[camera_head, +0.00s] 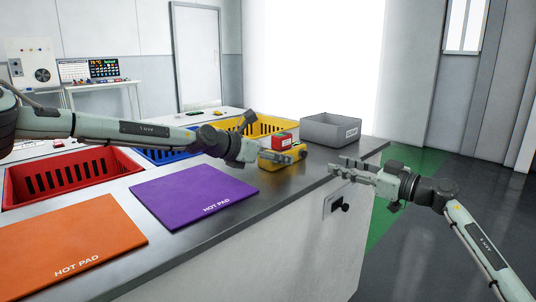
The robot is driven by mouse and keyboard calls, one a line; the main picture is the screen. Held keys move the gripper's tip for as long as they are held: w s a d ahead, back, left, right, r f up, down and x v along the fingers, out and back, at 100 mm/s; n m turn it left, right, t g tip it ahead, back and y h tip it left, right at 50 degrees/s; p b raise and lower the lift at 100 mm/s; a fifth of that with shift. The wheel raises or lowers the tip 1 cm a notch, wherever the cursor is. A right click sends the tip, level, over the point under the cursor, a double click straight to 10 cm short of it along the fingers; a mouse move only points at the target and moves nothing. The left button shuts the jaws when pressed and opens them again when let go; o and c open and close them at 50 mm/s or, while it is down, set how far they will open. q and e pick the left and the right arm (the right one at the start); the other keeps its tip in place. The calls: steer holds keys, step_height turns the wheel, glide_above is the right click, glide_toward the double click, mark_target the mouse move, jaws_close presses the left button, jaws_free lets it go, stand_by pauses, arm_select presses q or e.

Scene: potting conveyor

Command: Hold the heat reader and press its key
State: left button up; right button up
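A yellow device with dark spots (294,152), which looks like the heat reader, is at the counter's far right part. A small red box-shaped piece (282,140) shows directly above it; I cannot tell if the two are joined. My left gripper (290,158) reaches in from the left with its fingers in front of the yellow device. Whether they grip it is hidden, and the key cannot be made out. My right gripper (337,165) is just past the counter's right edge, pointing left. Its two fingers are apart with nothing between them.
The metal counter (265,205) carries an orange hot pad (70,235) and a purple hot pad (190,193). Red (70,175), blue (160,155) and yellow (262,124) baskets line its back. A grey bin (325,130) stands at the far right corner.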

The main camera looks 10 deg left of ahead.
arm_select(q)
steer(key=shift+w+d+f, duration=0.2)
steer(key=shift+w+d, duration=0.1)
steer(key=shift+w, duration=0.1)
steer(key=c, duration=1.2)
steer(key=shift+c, duration=0.8)
arm_select(e)
steer(key=shift+c, duration=0.3)
jaws_close()
